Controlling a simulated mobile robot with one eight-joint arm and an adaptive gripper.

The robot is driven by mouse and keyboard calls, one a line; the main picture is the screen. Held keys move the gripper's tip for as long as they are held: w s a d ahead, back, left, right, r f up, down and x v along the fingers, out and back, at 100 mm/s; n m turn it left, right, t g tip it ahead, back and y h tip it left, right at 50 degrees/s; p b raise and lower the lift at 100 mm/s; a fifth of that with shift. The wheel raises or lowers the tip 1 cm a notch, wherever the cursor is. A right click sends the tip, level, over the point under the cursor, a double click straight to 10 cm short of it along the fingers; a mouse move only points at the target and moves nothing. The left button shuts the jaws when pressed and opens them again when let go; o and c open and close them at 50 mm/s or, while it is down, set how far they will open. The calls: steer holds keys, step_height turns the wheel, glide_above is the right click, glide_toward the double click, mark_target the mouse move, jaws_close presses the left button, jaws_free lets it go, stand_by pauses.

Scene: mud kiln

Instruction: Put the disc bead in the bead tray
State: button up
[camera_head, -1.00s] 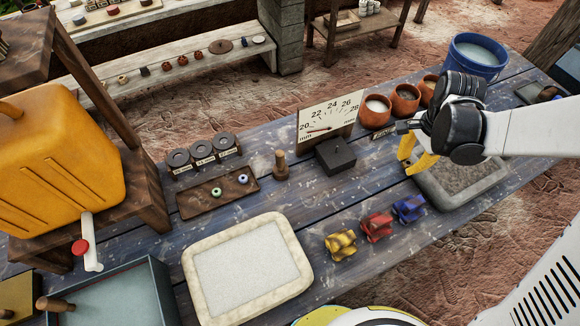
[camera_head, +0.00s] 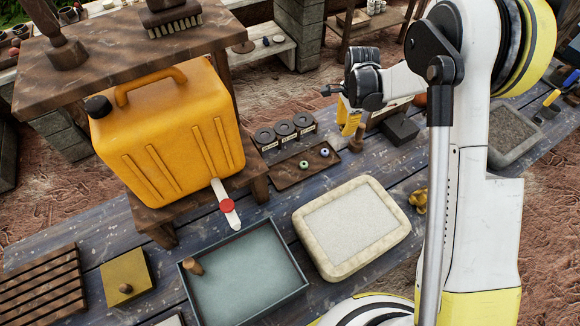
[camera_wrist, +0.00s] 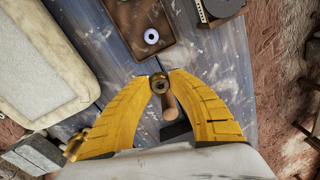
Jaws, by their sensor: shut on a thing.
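My gripper (camera_head: 348,128) is over the table, just right of the bead tray. In the wrist view, its yellow fingers (camera_wrist: 160,78) are shut on a small brassy, round disc bead (camera_wrist: 160,86) with a dark centre. The brown bead tray (camera_head: 290,178) lies on the blue table, with a green bead (camera_head: 304,164) and a pale blue bead (camera_head: 324,152) in it. In the wrist view, the tray (camera_wrist: 122,20) is ahead of the fingertips, partly out of frame, with one pale ring bead (camera_wrist: 151,36) showing. The held bead is apart from the tray.
A wooden peg (camera_wrist: 172,108) shows below the held bead in the wrist view. Dark rings on stands (camera_head: 284,128) are behind the tray. A yellow jerrycan (camera_head: 165,135) stands left. A pale framed slab (camera_head: 350,225) and a water basin (camera_head: 245,275) lie in front. A dark block (camera_head: 400,128) is right.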

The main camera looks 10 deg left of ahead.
steer(key=b, duration=0.2)
glide_above(311, 162)
step_height(311, 162, down, 7)
steer(key=shift+w+d+r, duration=0.1)
steer(key=shift+d, duration=0.05)
steer(key=shift+f+b, duration=0.55)
steer(key=shift+f, duration=1.45)
steer(key=shift+f, duration=0.1)
steer(key=o, duration=0.8)
